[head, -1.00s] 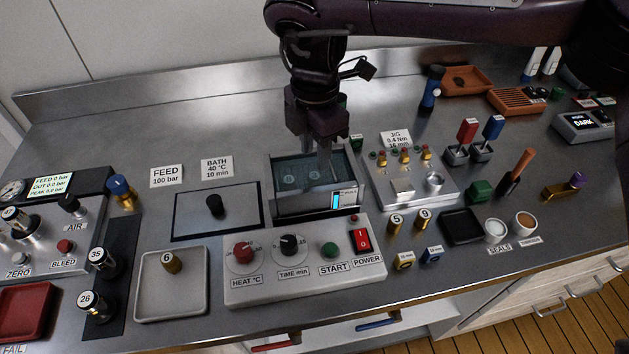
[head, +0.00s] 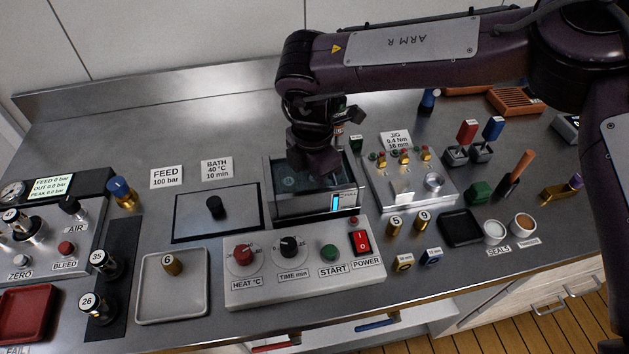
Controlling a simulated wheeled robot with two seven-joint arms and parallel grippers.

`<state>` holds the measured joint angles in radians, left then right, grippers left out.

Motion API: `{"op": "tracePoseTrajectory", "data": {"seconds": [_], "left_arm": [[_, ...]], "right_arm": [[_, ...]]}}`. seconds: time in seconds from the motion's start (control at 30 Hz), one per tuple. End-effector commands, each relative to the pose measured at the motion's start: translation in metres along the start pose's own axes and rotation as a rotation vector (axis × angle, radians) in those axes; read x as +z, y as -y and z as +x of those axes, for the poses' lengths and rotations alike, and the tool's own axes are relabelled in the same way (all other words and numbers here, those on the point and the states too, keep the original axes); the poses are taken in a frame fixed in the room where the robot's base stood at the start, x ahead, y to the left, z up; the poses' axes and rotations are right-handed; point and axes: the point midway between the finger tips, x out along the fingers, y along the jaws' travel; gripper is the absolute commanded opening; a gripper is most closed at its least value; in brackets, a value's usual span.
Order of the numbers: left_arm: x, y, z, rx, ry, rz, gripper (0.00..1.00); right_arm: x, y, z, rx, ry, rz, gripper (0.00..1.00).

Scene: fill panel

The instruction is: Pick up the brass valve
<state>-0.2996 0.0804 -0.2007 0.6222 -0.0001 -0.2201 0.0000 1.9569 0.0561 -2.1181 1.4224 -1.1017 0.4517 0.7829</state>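My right gripper (head: 316,162) points down into the open glass-walled bath (head: 318,205). Its fingertips are hidden inside the bath, so I cannot see whether they are open or shut, or whether they touch anything. No brass valve shows clearly inside the bath; only a faint round shape shows left of the gripper. A brass piece marked 6 (head: 172,265) stands upright on the pale square tray (head: 145,311). Brass pieces marked 5 (head: 394,228) and 9 (head: 420,225) stand right of the control box. A brass fitting with a blue cap (head: 122,192) stands at the left. My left gripper is out of view.
The control box (head: 300,282) with knobs and a red power switch stands in front of the bath. A dark lid with a black knob (head: 215,207) lies left of it. The jig (head: 408,184) stands close on the right. The back left counter is clear.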

Motion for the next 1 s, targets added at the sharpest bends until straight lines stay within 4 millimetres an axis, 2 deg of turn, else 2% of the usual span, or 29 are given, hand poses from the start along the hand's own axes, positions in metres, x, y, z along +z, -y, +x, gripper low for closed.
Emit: {"op": "tracePoseTrajectory", "data": {"seconds": [0.03, 0.2, 0.3, 0.67, 0.87, 1.0], "left_arm": [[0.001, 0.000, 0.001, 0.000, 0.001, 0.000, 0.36], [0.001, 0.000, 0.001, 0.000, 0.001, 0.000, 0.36], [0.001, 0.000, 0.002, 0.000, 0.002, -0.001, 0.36], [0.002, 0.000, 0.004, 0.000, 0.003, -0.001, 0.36], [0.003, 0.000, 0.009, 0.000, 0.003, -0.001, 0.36], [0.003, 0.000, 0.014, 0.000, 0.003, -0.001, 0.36]], "right_arm": [[-0.001, 0.003, 0.005, -0.010, -0.001, -0.004, 0.35], [-0.002, 0.004, 0.007, -0.010, -0.002, -0.005, 0.12], [-0.002, 0.004, 0.007, -0.011, -0.002, -0.006, 0.02], [-0.002, 0.003, 0.002, -0.009, -0.002, -0.007, 0.01], [-0.001, 0.002, -0.025, -0.005, -0.002, -0.004, 0.01], [-0.001, 0.000, -0.058, 0.000, 0.000, -0.003, 0.01]]}}
